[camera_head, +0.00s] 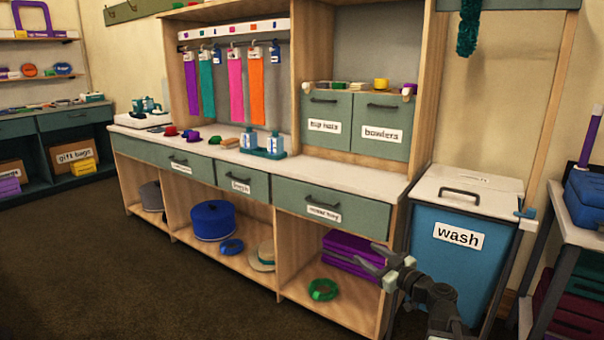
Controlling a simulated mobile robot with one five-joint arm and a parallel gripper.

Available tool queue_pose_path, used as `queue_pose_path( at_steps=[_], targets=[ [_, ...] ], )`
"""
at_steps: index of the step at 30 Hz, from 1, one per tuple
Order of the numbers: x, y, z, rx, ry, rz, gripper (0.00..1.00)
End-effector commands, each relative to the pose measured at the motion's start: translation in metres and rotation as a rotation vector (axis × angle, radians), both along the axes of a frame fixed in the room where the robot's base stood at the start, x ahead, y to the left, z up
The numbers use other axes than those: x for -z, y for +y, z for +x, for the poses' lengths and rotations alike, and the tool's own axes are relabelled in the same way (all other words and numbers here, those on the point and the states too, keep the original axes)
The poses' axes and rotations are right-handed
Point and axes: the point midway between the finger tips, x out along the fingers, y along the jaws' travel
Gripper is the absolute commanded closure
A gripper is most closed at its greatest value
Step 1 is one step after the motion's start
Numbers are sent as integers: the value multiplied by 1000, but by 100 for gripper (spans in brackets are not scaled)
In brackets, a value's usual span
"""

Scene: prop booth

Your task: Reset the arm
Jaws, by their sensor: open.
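My gripper (378,262) shows at the lower right of the head view, on the end of my dark grey arm. Its fingers are spread open and I see nothing between them. In the picture it overlaps the right end of the counter's lower shelf, near the purple stack (350,256). I cannot tell how far it is from the shelf. The lower part of my arm runs out of the bottom edge of the view.
A long counter (330,180) with closed green drawers stands ahead. A blue wash bin (455,265) with a white lid is right of my gripper. A metal rack (575,240) stands at the far right. Brown carpet (120,270) is clear at the left front.

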Motion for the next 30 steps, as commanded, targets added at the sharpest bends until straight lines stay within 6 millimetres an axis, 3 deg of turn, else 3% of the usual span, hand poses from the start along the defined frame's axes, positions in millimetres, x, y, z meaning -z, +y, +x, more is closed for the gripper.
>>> queue_pose_path(
  at_steps=[1, 3, 6, 9, 11, 15, 18, 21, 24, 25, 30],
  targets=[
    [15, 43, -5, -79, 64, -26, 47],
    [44, 96, -17, -183, 187, -76, 47],
    [95, 159, -49, -297, 419, -164, 47],
    [150, 186, -91, -307, 722, -278, 47],
    [176, 178, -111, -243, 891, -331, 47],
    [212, 122, -147, 39, 1214, -393, 47],
    [221, 85, -166, 272, 1369, -390, 47],
    [224, 60, -182, 490, 1478, -342, 47],
    [224, 56, -190, 653, 1551, -216, 47],
    [203, 56, -190, 649, 1549, -217, 47],
    [152, 56, -189, 643, 1546, -220, 47]
  ],
)
